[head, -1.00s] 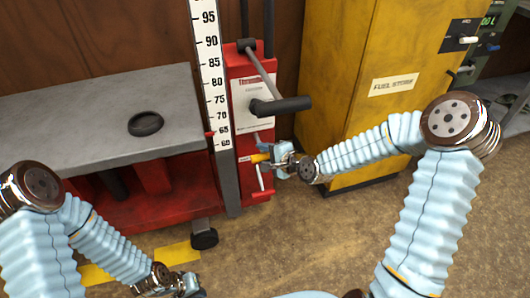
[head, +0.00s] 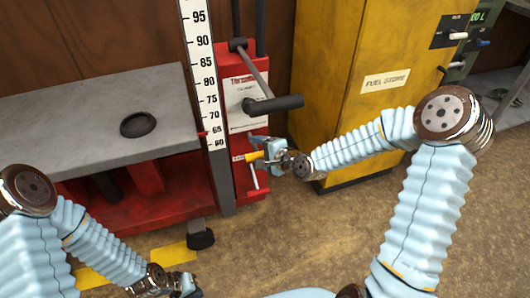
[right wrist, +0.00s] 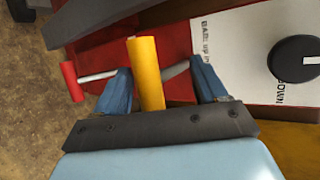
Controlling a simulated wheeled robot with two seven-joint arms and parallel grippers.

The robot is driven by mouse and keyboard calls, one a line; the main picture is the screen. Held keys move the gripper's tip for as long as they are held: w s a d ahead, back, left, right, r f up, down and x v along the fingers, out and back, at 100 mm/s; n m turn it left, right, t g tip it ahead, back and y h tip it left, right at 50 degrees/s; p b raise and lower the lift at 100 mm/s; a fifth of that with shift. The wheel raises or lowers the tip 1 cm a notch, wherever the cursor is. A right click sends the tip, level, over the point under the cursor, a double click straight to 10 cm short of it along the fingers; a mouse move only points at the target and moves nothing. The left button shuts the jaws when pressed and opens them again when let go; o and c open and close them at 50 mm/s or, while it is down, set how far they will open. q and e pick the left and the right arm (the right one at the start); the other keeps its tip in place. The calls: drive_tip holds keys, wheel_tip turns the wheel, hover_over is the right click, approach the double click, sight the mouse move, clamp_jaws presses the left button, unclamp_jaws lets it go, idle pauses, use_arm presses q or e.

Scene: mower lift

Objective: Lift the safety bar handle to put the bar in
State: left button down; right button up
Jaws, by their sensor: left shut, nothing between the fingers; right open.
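A yellow handle (head: 254,156) sticks out low on the red lift post (head: 228,62), beside a white label with "BAR" and "up" on it in the right wrist view. My right gripper (head: 262,150) is open at this handle. In the right wrist view, the yellow handle (right wrist: 146,72) stands between the two blue fingers, with a gap on each side. A pale rod with a red grip (right wrist: 72,82) lies to its left. My left gripper (head: 188,291) is shut and empty at the bottom edge, partly cut off.
A black crank handle (head: 273,104) juts out above my right gripper. The grey lift platform (head: 65,120) is on the left, beside a height scale (head: 203,85). A yellow fuel cabinet (head: 345,70) stands right of the post. The floor in front is clear.

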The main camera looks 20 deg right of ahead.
drive_tip(key=p+v, duration=0.3)
drive_tip(key=v, duration=1)
drive_tip(key=shift+s+r+p, duration=0.25)
drive_tip(key=shift+p, duration=0.05)
drive_tip(key=s+a+f+n+g, duration=0.3)
drive_tip(key=s+a+f+n, duration=0.1)
drive_tip(key=f, duration=0.4)
drive_tip(key=s+a+f+n+g+h, duration=0.1)
drive_tip(key=s+a+f+n+g, duration=0.2)
drive_tip(key=s+f, duration=0.3)
drive_tip(key=s+a+f+n+g, duration=0.4)
drive_tip(key=s+f+n+g, duration=0.1)
drive_tip(key=f, duration=0.7)
drive_tip(key=shift+s+a+n+h, duration=0.3)
drive_tip(key=shift+s+n, duration=0.15)
drive_tip(key=shift+n, duration=0.05)
